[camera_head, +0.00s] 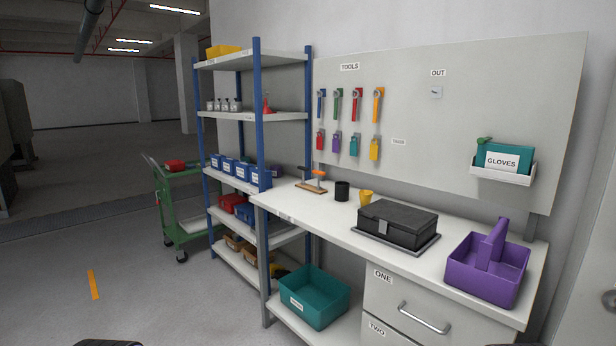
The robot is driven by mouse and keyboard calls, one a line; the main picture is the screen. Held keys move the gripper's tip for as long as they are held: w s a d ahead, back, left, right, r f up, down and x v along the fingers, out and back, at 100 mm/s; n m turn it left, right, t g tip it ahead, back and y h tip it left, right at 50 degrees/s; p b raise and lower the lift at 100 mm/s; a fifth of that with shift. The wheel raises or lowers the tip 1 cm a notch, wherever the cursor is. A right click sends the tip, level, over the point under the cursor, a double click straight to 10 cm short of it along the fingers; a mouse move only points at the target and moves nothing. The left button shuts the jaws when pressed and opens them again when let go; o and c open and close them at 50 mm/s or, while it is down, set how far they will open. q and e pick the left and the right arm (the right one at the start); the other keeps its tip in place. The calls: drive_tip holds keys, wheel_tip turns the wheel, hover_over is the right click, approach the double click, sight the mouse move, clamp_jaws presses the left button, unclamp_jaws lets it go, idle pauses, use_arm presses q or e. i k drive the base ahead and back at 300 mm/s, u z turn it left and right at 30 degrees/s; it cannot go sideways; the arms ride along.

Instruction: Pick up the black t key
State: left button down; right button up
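The black T key (304,169) stands upright in a small wooden stand (311,188) on the back left of the white workbench. Only its dark handle shows clearly; its shaft is thin and small in view. An orange-handled T key (318,173) stands just to its right in the same stand. Neither gripper shows clearly. Only dark slivers, perhaps parts of my arms, show at the bottom edge, left and right, well away from the stand.
The workbench (330,222) also holds a black cup (342,191), a yellow cup (365,198), a black case (397,223) and a purple caddy (467,276). A blue-post shelf (257,100) stands left of the bench. The bench front near the stand is clear.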

sight(303, 183)
drive_tip(key=u, duration=0.55)
drive_tip(key=k, duration=0.95)
drive_tip(key=u, duration=1.25)
drive_tip(key=i, duration=2.3)
drive_tip(key=z, duration=0.7)
drive_tip(key=i, duration=1.1)
drive_tip(key=z, duration=1.75)
drive_tip(key=i, duration=0.9)
drive_tip(key=z, duration=1)
